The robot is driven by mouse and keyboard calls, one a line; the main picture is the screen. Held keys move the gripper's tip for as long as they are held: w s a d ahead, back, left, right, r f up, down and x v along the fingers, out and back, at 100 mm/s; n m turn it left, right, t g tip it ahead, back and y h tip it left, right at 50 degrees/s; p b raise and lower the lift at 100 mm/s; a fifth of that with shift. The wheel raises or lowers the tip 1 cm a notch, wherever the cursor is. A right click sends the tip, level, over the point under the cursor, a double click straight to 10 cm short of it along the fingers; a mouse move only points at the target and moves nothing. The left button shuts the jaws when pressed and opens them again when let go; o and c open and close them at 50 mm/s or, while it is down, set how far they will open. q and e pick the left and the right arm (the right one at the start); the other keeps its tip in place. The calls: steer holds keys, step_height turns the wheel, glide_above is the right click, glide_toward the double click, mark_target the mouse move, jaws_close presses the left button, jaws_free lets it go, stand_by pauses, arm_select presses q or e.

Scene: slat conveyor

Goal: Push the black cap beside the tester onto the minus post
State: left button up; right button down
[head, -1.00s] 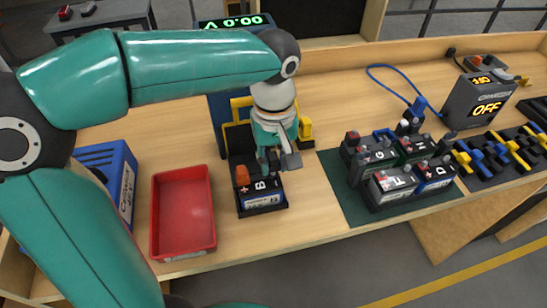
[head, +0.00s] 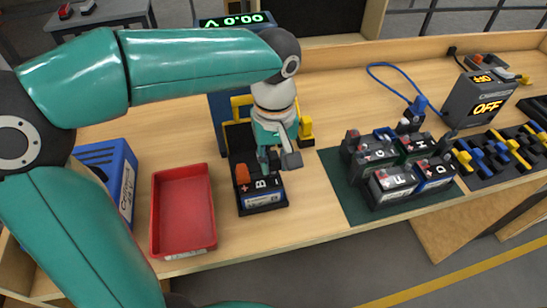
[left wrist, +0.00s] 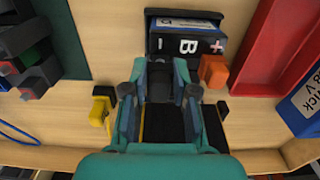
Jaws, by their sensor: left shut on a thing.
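Battery B (head: 262,195) sits in the tester's dark cradle in the head view, and it shows in the wrist view (left wrist: 187,45) with its minus and plus marks. An orange cap (head: 242,174) is over its plus post, also in the wrist view (left wrist: 214,71). My left gripper (head: 278,160) points down at the minus side of the battery. In the wrist view its fingers are shut on the black cap (left wrist: 160,78), at the battery's minus end. The fingers hide the minus post, so I cannot tell how far down the cap sits. My right gripper is not in view.
A red tray (head: 184,212) and a blue box (head: 112,180) stand left of the battery. Yellow parts (head: 306,130) flank the cradle. Several batteries stand on a green mat (head: 345,205) at right, with a charger (head: 480,95) behind. Bare bench lies between cradle and mat.

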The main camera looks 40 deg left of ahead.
arm_select(q)
steer(key=shift+f+b, duration=0.75)
steer(key=shift+f, duration=0.25)
steer(key=o, duration=0.8)
steer(key=shift+o, duration=0.2)
step_height(320, 180, up, 12)
steer(key=shift+w+f, duration=0.1)
steer(key=shift+f, duration=0.05)
